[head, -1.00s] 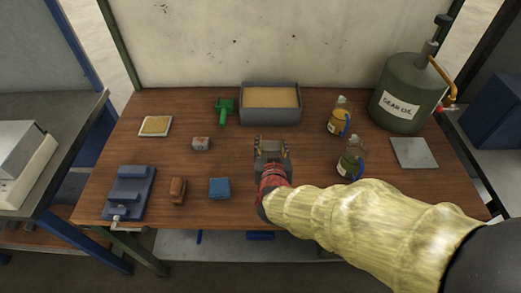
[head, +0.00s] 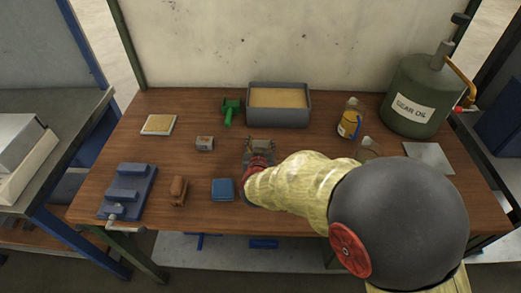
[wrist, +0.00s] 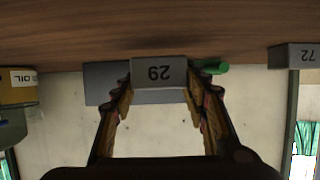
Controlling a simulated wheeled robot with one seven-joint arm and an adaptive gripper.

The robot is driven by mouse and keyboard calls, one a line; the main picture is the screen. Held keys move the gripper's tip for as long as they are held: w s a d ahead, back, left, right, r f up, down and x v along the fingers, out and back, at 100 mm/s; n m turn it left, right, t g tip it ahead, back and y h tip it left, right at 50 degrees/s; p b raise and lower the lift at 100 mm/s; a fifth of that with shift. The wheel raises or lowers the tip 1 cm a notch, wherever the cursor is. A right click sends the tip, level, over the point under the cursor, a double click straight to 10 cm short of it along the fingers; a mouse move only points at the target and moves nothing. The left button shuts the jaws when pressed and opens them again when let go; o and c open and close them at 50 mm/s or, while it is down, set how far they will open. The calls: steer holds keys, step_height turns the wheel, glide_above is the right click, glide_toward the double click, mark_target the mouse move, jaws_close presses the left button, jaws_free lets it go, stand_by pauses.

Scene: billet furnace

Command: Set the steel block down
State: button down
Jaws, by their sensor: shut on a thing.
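In the head view my gripper (head: 260,147) is low over the middle of the wooden table (head: 320,178), in front of the sand-filled grey box. The block is small there and partly hidden by the fingers. I cannot tell whether its underside touches the table.
A block marked 72 (head: 205,144) stands left of my gripper. A grey sand box (head: 278,119), green tool (head: 230,111), blue block (head: 223,189), brown object (head: 178,190), vise (head: 128,191), oil bottles (head: 349,122) and a grey plate (head: 428,157) surround it. Bare tabletop lies to the right.

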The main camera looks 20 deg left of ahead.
steer(key=shift+f, duration=0.65)
steer(key=shift+f, duration=0.15)
steer(key=c, duration=1)
jaws_free()
steer(key=shift+f, duration=0.1)
